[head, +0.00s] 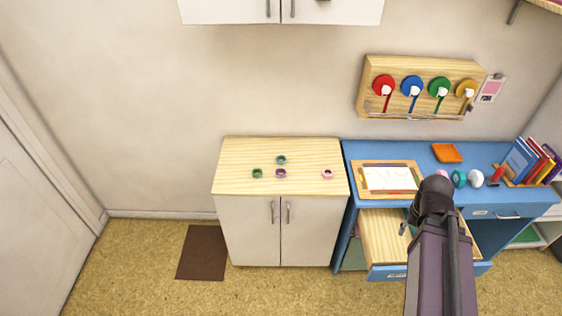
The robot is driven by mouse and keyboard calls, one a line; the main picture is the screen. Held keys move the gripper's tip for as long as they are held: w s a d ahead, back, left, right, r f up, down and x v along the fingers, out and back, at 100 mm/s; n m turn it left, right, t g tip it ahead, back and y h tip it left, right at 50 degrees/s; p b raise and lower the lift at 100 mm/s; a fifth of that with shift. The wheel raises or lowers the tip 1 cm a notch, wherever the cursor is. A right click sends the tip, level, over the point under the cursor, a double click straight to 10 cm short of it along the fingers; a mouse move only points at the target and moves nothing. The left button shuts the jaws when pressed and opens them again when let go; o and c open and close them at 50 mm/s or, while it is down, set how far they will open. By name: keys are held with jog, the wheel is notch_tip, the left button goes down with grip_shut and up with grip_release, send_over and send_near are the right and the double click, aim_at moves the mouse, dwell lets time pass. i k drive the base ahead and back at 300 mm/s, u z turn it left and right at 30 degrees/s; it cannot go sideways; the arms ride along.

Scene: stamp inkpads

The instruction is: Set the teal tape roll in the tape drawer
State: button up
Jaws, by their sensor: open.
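A small teal roll (281,159) lies on the light wood top of the white cabinet, behind a purple roll. A larger teal-green ring (459,179) stands on the blue desk, right of my arm. I cannot tell for sure which one is the tape roll meant. A drawer (382,238) is pulled out under the desk; its bare wooden inside shows at the left, and my arm covers much of the rest. Its label is too small to read. My gripper (404,228) is over this drawer, mostly hidden by my arm, open, and apart from both teal things.
A green roll (257,173), a purple roll (280,174) and a pink roll (327,174) lie on the cabinet (240,185). The desk holds a wood-framed sheet (389,178), an orange tray (446,153) and books (520,158). Wall cabinets (300,10) hang above.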

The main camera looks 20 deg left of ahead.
aim_at(392, 244)
jog(key=u, duration=0.2)
jog(key=i, duration=1)
